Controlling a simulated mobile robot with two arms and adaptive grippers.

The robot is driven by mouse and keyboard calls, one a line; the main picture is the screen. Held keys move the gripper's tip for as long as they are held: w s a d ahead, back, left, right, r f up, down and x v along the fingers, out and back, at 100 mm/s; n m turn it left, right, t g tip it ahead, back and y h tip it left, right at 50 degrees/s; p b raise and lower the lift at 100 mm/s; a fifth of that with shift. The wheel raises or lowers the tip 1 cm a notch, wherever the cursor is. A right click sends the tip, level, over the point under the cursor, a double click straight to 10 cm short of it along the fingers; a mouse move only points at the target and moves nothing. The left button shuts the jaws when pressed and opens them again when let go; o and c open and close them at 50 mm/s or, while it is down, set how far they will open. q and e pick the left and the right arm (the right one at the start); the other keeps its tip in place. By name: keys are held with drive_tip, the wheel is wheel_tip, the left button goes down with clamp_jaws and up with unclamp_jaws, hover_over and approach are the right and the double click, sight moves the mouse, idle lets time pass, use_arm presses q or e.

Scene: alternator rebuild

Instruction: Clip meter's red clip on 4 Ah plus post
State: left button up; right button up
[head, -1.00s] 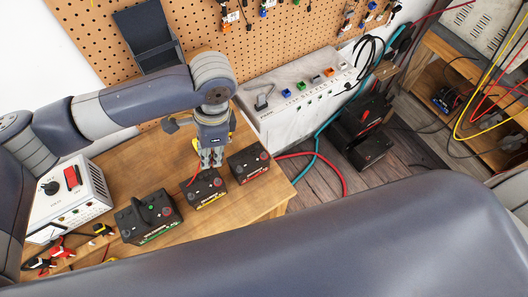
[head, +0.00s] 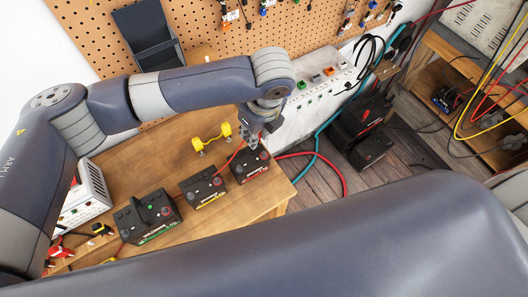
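Three small black batteries stand in a row on the wooden bench: one with a green label (head: 148,220) at left, one with a yellow label (head: 204,190) in the middle, and one with a red label (head: 250,168) at right. Their capacity print is too small to read. My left gripper (head: 254,142) points down just above the red-label battery, near its red post (head: 264,155). A thin red lead (head: 236,157) runs up to the fingers, which look closed on its end; the red clip itself is hidden. A yellow thing, perhaps the meter (head: 212,139), lies behind the batteries. My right gripper is out of view.
A white charger box (head: 88,195) stands at the bench's left, with red, black and yellow clips near it. A white panel with coloured connectors (head: 320,85) stands behind the gripper. My large arm link fills the foreground. The bench's right edge is close to the red-label battery.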

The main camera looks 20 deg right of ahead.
use_arm(q)
drive_tip(key=d+m, duration=0.2)
drive_tip(key=b, duration=0.2)
hover_over(264, 152)
drive_tip(key=shift+m+h, duration=0.3)
wheel_tip(264, 152, down, 4)
drive_tip(key=shift+f, duration=0.1)
drive_tip(key=shift+f+b, duration=0.4)
drive_tip(key=shift+f, duration=0.15)
drive_tip(key=shift+f, duration=0.1)
drive_tip(key=shift+f+b, duration=0.55)
drive_tip(key=shift+f, duration=0.5)
drive_tip(key=o, duration=0.8)
